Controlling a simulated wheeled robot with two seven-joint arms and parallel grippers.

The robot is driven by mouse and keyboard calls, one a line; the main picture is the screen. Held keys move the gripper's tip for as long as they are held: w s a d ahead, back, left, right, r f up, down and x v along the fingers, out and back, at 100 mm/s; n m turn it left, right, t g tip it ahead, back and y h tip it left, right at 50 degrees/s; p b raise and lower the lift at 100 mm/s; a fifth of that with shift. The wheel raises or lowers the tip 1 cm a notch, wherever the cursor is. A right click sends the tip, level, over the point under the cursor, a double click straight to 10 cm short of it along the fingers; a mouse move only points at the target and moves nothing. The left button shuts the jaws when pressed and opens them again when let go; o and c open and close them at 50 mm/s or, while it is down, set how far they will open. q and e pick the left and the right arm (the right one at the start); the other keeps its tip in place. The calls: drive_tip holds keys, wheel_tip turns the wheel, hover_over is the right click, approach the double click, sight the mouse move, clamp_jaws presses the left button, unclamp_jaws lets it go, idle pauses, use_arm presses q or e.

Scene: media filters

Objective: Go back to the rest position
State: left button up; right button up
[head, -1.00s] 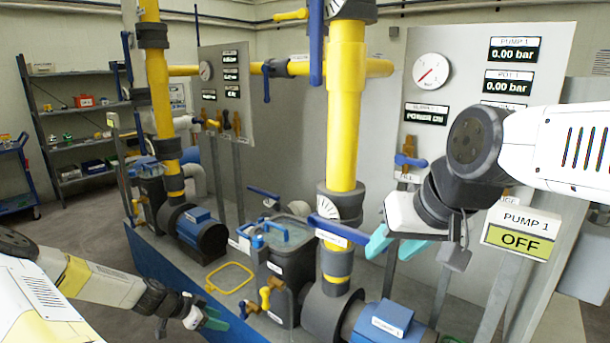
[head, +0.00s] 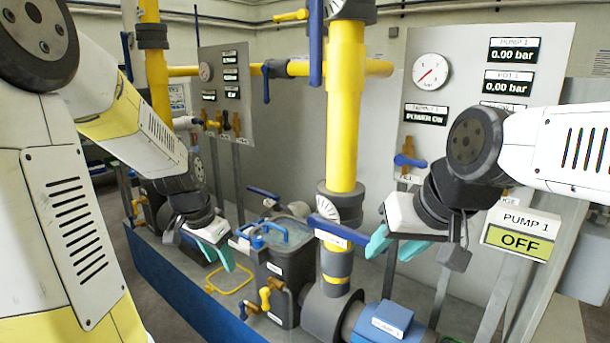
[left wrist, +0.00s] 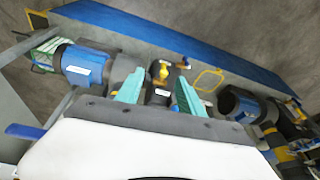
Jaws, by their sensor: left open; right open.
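My left gripper (head: 219,256) is open and empty in the head view. It hangs in front of the pump skid, left of the dark filter pot (head: 283,285). Its teal fingers point down and right. In the left wrist view its two teal fingers (left wrist: 157,95) are spread apart, with a dark pot and yellow valve handle seen between and beyond them. My right gripper (head: 392,245) is open and empty in the head view. It is right of the thick yellow pipe (head: 345,110) and left of the PUMP 1 OFF sign (head: 521,232).
A blue pump motor (head: 390,322) sits low at the front of the skid. A panel with a gauge (head: 431,71) stands behind my right gripper. The skid's blue side (head: 165,280) borders open grey floor. Blue and yellow valve handles stick out around the pipes.

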use_arm(q)
drive_tip(key=s+d+r+n+t, duration=0.1)
drive_tip(key=s+d+r+n, duration=0.1)
drive_tip(key=s+r, duration=0.4)
drive_tip(key=s+d+r+n+t, duration=0.2)
drive_tip(key=s+d+r+n, duration=0.1)
drive_tip(key=s+r, duration=0.4)
drive_tip(key=s, duration=0.2)
drive_tip(key=shift+s+d+r+n+h, duration=0.25)
drive_tip(key=shift+s+d+n+h, duration=0.05)
drive_tip(key=shift+s+d+h, duration=0.1)
